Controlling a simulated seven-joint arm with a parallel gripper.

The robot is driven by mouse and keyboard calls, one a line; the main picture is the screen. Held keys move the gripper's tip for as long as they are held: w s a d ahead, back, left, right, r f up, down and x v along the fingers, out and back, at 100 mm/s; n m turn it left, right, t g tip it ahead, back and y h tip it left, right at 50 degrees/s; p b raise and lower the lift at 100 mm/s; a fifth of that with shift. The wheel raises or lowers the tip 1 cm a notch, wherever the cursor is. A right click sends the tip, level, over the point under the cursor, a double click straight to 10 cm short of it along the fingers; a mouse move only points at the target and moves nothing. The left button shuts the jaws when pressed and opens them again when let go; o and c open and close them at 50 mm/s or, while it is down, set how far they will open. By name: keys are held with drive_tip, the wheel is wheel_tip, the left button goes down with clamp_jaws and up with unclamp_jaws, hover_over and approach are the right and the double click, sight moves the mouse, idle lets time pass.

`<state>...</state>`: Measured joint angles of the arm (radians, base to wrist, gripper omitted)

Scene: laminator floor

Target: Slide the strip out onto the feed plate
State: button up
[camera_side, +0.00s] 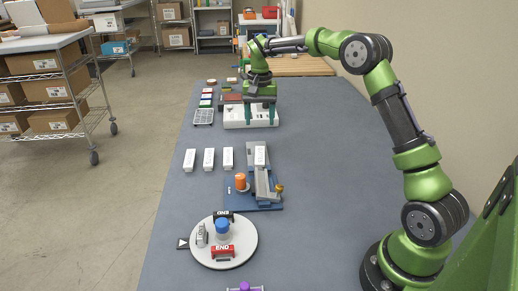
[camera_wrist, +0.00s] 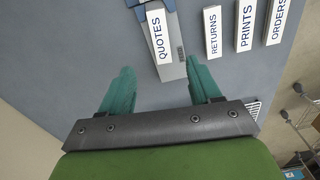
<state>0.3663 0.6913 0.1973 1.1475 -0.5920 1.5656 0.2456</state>
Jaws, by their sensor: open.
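A white strip labelled QUOTES (camera_wrist: 157,35) lies on a grey plate (camera_wrist: 172,71) in the wrist view, ahead of my fingers. The strip also shows in the side view (camera_side: 260,156), at the far end of a blue-based fixture (camera_side: 268,207).
White blocks labelled RETURNS (camera_wrist: 212,32), PRINTS (camera_wrist: 245,24) and ORDERS (camera_wrist: 277,20) stand beside the fixture. An orange cylinder (camera_side: 240,182) and a brass knob (camera_side: 279,188) sit on the fixture. A round white turntable (camera_side: 240,257) is nearer.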

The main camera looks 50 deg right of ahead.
drive_tip(key=shift+r, duration=1.65)
drive_tip(key=s+a+r+n+t, duration=0.2)
drive_tip(key=s+a, duration=0.3)
drive_tip(key=s, duration=0.4)
drive_tip(key=s+a+r+n+t+y, duration=0.1)
drive_tip(key=s+a+n+t, duration=0.1)
drive_tip(key=s+a, duration=0.4)
drive_tip(key=s+a+r+n+t+y, duration=0.1)
drive_tip(key=s+a, duration=0.4)
drive_tip(key=s, duration=0.7)
drive_tip(key=shift+a+r+n+t, duration=0.25)
drive_tip(key=shift+r+n+t, duration=0.45)
drive_tip(key=shift+t, duration=0.4)
drive_tip(key=shift+c, duration=0.3)
